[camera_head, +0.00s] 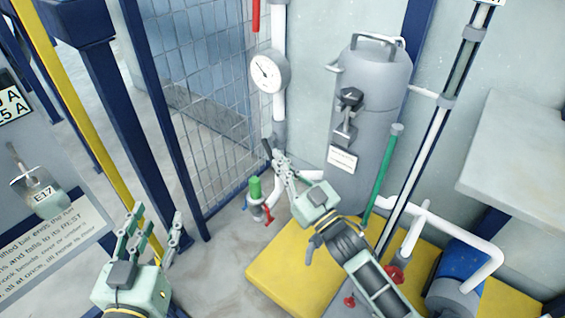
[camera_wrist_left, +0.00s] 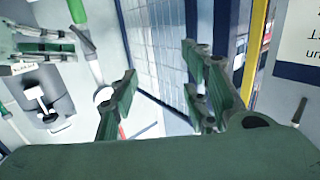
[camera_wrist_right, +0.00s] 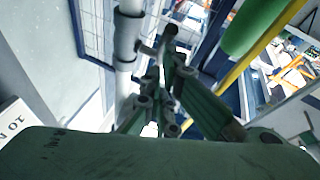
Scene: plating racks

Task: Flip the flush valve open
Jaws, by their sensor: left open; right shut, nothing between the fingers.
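No part is clearly labelled as the flush valve. A dark lever (camera_head: 267,147) stands at the lower part of the white vertical pipe (camera_head: 279,105), below the gauge. My right gripper (camera_head: 279,157) is shut and empty, with its fingertips close to this lever. In the right wrist view, a grey lever-like handle (camera_wrist_right: 146,50) shows just beyond the shut fingertips (camera_wrist_right: 168,50); I cannot tell whether they touch. My left gripper (camera_head: 150,222) is open and empty at the lower left, far from the pipe. Its spread fingers also show in the left wrist view (camera_wrist_left: 162,85).
A round gauge (camera_head: 268,72) is on the pipe. A green-topped fitting (camera_head: 255,190) with a red handle (camera_head: 268,215) sits below the lever. A grey tank (camera_head: 372,80), a yellow platform (camera_head: 290,268) and red knobs (camera_head: 394,275) lie to the right. Mesh fencing (camera_head: 205,100) stands left.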

